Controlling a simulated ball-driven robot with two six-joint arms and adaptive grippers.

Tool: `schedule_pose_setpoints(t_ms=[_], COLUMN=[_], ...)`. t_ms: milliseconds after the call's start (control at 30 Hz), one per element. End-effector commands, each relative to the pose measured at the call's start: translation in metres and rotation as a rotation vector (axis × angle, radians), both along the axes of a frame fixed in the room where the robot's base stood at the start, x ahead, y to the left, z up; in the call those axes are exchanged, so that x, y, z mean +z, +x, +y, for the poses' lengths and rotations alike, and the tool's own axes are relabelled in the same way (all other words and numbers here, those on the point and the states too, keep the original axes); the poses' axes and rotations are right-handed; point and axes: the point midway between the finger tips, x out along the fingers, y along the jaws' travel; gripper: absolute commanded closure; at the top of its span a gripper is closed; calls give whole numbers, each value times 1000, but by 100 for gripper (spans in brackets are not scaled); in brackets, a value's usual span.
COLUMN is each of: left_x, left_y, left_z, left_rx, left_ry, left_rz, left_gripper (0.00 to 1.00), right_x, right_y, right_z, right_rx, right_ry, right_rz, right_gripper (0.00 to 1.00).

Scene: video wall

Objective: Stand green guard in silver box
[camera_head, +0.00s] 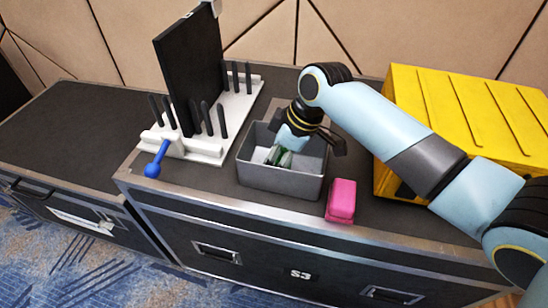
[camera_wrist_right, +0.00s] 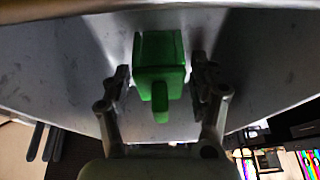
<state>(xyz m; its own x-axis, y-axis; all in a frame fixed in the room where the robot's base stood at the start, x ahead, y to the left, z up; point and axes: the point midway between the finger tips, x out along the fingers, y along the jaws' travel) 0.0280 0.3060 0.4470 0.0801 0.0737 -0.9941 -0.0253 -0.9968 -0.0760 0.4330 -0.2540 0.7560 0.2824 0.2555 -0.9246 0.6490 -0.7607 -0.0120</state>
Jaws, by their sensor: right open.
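The silver box (camera_head: 280,182) stands open on top of the dark case, near its front edge. The green guard (camera_head: 284,158) is inside the box, partly hidden by my right gripper (camera_head: 280,151) and the box wall. My right gripper reaches down into the box from the right. In the right wrist view the green guard (camera_wrist_right: 160,63) stands between the fingers of the right gripper (camera_wrist_right: 161,82), with a narrow gap on each side. The fingers are open and do not visibly hold it. My left gripper is not in view.
A pink block (camera_head: 341,200) lies right of the box at the case's front edge. A yellow crate (camera_head: 465,115) stands at the right.

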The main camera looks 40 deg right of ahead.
Motion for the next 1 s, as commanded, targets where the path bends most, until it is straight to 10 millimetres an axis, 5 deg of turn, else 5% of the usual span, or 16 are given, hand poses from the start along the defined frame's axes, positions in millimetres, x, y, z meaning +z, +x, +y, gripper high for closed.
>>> schedule_pose_setpoints(t_ms=[167,600,1000], left_x=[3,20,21], left_y=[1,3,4], left_z=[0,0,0], left_rx=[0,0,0], left_ry=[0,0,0], left_rz=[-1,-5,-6], left_gripper=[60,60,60], right_x=[12,97,114], right_y=[-2,-28,-34], right_z=[-3,-26,-31], right_rx=[1,3,-1], right_ry=[-2,-3,0], right_rz=[-2,-3,0], right_gripper=[39,39,39])
